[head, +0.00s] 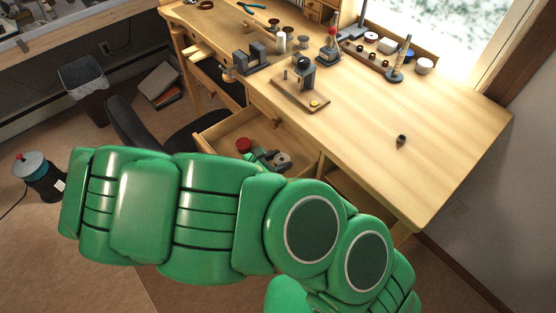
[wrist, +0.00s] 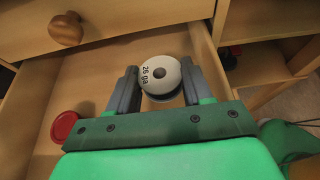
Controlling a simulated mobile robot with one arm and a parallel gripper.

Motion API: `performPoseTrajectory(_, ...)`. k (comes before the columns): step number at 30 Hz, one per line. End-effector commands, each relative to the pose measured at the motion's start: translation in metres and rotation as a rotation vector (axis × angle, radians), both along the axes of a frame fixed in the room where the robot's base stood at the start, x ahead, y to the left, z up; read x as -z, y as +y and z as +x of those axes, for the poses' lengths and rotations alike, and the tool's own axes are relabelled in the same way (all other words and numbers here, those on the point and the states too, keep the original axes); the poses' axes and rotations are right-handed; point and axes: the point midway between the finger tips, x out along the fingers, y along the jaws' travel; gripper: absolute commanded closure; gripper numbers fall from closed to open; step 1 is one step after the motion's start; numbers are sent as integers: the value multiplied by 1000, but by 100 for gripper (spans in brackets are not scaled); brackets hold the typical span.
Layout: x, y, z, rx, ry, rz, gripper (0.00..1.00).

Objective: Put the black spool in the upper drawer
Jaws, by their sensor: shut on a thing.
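The spool (wrist: 160,75) has a pale round label reading "26 ga", a centre hole and a dark lower rim. My gripper (wrist: 159,68) is shut on it, one grey finger on each side. In the head view my gripper (head: 268,158) is over the open drawer (head: 224,132), with the spool (head: 283,160) at its tip. In the wrist view the spool shows above the open drawer's floor (wrist: 95,80); I cannot tell whether it touches. A closed drawer front (wrist: 110,20) with a round knob (wrist: 66,29) sits above the open drawer.
A red round thing (wrist: 65,126) lies in the open drawer, left of my gripper. The drawer's side wall (wrist: 207,60) is close on the right. The workbench (head: 370,170) above holds several tools; its right part is mostly clear. A dark chair (head: 160,130) stands left of the drawer.

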Motion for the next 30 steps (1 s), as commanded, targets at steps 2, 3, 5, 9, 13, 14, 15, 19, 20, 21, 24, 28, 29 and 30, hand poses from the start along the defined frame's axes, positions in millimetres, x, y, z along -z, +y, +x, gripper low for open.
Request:
performPoseTrajectory(2,2,0,0,0,1,-1,80)
performPoseTrajectory(3,3,0,0,0,1,-1,80)
performPoseTrajectory(5,4,0,0,0,1,-1,80)
performPoseTrajectory(9,7,0,0,0,1,-1,80)
performPoseTrajectory(13,10,0,0,0,0,0,80)
performPoseTrajectory(14,11,0,0,0,-1,-1,80)
performPoseTrajectory(15,11,0,0,0,0,0,80)
performPoseTrajectory(19,11,0,0,0,0,0,47)
performPoseTrajectory(20,11,0,0,0,0,0,42)
performPoseTrajectory(21,11,0,0,0,0,0,36)
performPoseTrajectory(24,12,0,0,0,0,0,25)
performPoseTrajectory(28,12,0,0,0,0,0,25)
performPoseTrajectory(29,12,0,0,0,0,0,25)
performPoseTrajectory(30,12,0,0,0,0,0,25)
